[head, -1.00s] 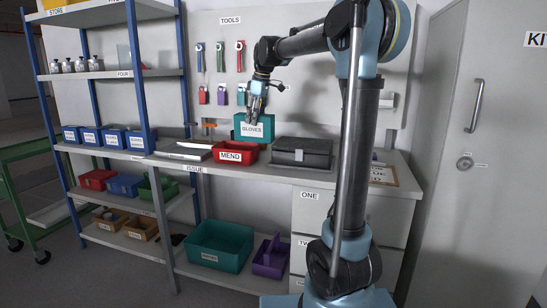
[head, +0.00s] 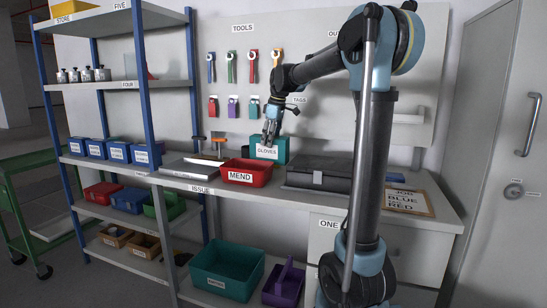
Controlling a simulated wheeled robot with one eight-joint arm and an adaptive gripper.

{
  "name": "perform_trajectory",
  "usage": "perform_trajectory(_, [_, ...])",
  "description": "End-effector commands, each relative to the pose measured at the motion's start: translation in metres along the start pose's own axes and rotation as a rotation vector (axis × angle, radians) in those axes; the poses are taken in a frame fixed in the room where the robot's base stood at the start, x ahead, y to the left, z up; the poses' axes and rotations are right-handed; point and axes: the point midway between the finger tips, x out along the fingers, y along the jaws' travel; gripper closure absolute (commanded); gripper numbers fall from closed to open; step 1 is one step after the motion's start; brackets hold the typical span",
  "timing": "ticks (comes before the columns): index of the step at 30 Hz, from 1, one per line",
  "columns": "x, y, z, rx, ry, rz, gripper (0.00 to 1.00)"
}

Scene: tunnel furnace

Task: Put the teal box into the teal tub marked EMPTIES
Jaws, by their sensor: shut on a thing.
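The teal box (head: 280,153), labelled GLOVES, is upright at the back of the bench, behind the red MEND bin. My gripper (head: 270,142) reaches down onto it from above and is shut on its near upper side; the fingers cover part of the front. I cannot tell whether the box rests on the bench or hangs just above it. The teal tub (head: 222,286) is on the bottom shelf, below the bench and left of the drawers. Its front label is too small to read surely. It looks empty.
The red MEND bin (head: 234,177) and a dark case (head: 305,178) stand close to the box. A purple caddy (head: 284,288) sits right of the tub. The bench top (head: 290,199) overhangs the tub. Blue posts and a green trolley (head: 20,200) are at left.

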Motion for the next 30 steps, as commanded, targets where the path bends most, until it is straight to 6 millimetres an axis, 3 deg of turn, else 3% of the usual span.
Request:
perform_trajectory(8, [0.019,-0.004,0.002,-0.004,0.0,-0.001,0.74])
perform_trajectory(15, [0.048,-0.007,0.008,-0.005,0.001,-0.001,0.74])
perform_trajectory(22, [0.051,-0.008,0.009,-0.004,0.0,-0.002,0.74])
perform_trajectory(23, [0.051,-0.008,0.009,-0.004,0.0,-0.002,0.43])
perform_trajectory(24, [0.051,-0.008,0.009,-0.004,0.0,-0.001,0.34])
perform_trajectory(25, [0.051,-0.008,0.009,-0.004,0.0,-0.001,0.28])
perform_trajectory(30, [0.051,-0.008,0.009,-0.004,0.0,-0.001,0.28])
